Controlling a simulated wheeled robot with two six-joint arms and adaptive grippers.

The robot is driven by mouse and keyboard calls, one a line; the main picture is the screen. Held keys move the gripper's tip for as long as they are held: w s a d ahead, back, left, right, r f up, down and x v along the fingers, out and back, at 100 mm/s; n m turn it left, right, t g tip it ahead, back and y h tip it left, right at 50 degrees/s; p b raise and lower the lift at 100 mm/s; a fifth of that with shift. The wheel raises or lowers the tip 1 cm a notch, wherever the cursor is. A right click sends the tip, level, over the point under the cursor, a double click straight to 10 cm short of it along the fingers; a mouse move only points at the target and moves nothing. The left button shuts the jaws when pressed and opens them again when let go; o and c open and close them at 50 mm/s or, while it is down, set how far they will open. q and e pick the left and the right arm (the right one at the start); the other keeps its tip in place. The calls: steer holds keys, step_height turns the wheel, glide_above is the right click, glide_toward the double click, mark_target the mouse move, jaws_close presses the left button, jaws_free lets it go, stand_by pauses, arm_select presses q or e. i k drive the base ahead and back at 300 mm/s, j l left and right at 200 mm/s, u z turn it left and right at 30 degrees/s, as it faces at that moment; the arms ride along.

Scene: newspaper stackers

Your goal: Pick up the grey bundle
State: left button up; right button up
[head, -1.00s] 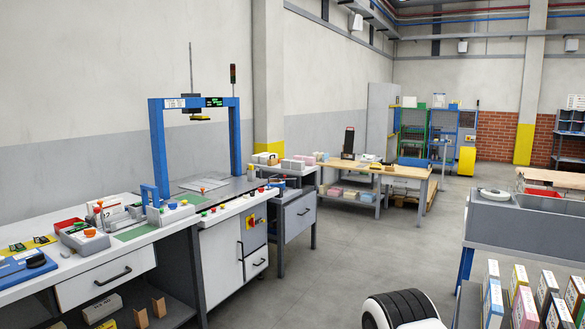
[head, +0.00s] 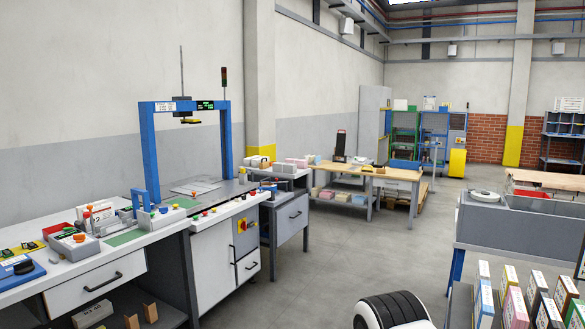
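Neither of my grippers is in view. I cannot tell for sure which thing is the grey bundle. Several upright bundles with white labelled faces and coloured sides stand close together at the lower right.
A white workbench (head: 85,265) with a blue arch machine (head: 150,150) runs along the left. A wooden table (head: 400,174) stands further back. A grey bin stand (head: 480,222) is at the right.

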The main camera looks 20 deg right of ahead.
mark_target(279, 167)
steer(key=i+z, duration=0.15)
steer(key=i, duration=0.5)
steer(key=i+z, duration=0.15)
steer(key=i, duration=0.55)
steer(key=i+j+z, duration=0.15)
steer(key=i, duration=0.5)
steer(key=i+l+z, duration=0.35)
steer(key=i, duration=0.65)
steer(key=i+l+z, duration=0.15)
steer(key=i+z, duration=0.2)
steer(key=i, duration=0.7)
steer(key=i+j+z, duration=0.2)
steer(key=i+z, duration=0.2)
steer(key=i, duration=0.6)
steer(key=i+u, duration=0.1)
steer(key=i, duration=0.6)
steer(key=i+l+u, duration=0.1)
steer(key=i, duration=0.65)
steer(key=i+l+u, duration=0.15)
steer(key=i, duration=0.55)
